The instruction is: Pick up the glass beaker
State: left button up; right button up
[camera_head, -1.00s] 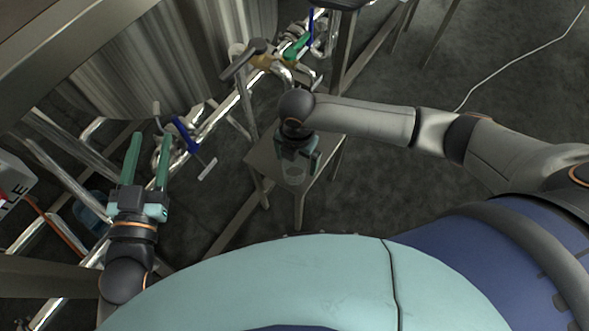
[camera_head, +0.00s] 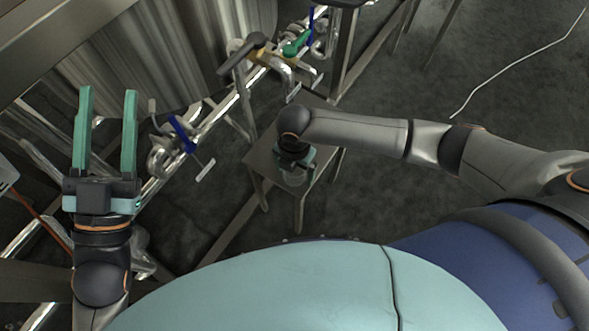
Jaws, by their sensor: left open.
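The glass beaker (camera_head: 293,178) stands on a small grey metal stool (camera_head: 262,160). Only its lower part shows under my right gripper (camera_head: 294,165). My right gripper points down over the beaker, and its fingers are mostly hidden by its own body and wrist, so I cannot tell whether they are around the glass or shut. My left gripper (camera_head: 106,95) is open and empty at the left, its two green fingers pointing up the picture, well away from the beaker.
Steel pipes with a blue-handled valve (camera_head: 181,134) and a green-handled valve (camera_head: 297,43) run along the large tank (camera_head: 150,60) between my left gripper and the stool. A white cable (camera_head: 510,68) lies on the dark floor. The floor right of the stool is clear.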

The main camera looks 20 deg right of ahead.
jog(key=c, duration=1.3)
jog(key=shift+c, duration=0.2)
jog(key=shift+r, duration=0.1)
